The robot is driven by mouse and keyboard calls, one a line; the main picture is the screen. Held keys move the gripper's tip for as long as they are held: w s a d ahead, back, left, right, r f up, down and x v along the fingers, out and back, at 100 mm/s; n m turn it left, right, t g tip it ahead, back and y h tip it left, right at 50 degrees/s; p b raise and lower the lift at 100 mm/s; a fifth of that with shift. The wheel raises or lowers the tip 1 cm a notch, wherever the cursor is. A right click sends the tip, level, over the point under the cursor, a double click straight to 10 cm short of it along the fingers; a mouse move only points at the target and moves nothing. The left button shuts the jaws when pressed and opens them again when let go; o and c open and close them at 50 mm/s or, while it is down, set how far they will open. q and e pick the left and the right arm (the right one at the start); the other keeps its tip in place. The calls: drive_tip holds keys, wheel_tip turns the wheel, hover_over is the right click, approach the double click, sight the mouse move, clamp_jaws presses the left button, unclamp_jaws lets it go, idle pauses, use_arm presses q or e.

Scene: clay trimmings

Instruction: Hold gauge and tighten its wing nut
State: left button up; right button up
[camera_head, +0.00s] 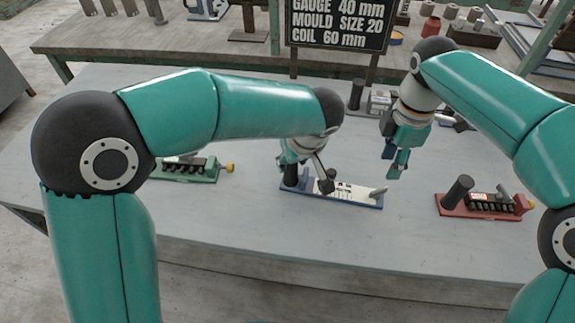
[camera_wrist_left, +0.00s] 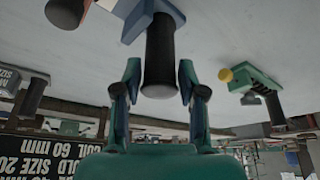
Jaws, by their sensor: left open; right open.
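A gauge with a blue base and white plate (camera_head: 345,193) lies on the grey table in the head view. My right gripper (camera_head: 397,163) is open and empty, above the table behind the gauge's right end.
A red-based gauge (camera_head: 470,211) stands at the right and a green-based one (camera_head: 188,177) at the left, partly behind my left arm. A grey device (camera_head: 379,101) and a dark sign (camera_head: 335,22) are behind. The table's front is clear.

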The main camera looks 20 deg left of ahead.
use_arm(q)
drive_tip(key=shift+x, duration=2.55)
clamp_jaws()
use_arm(e)
drive_tip(key=shift+c, duration=0.7)
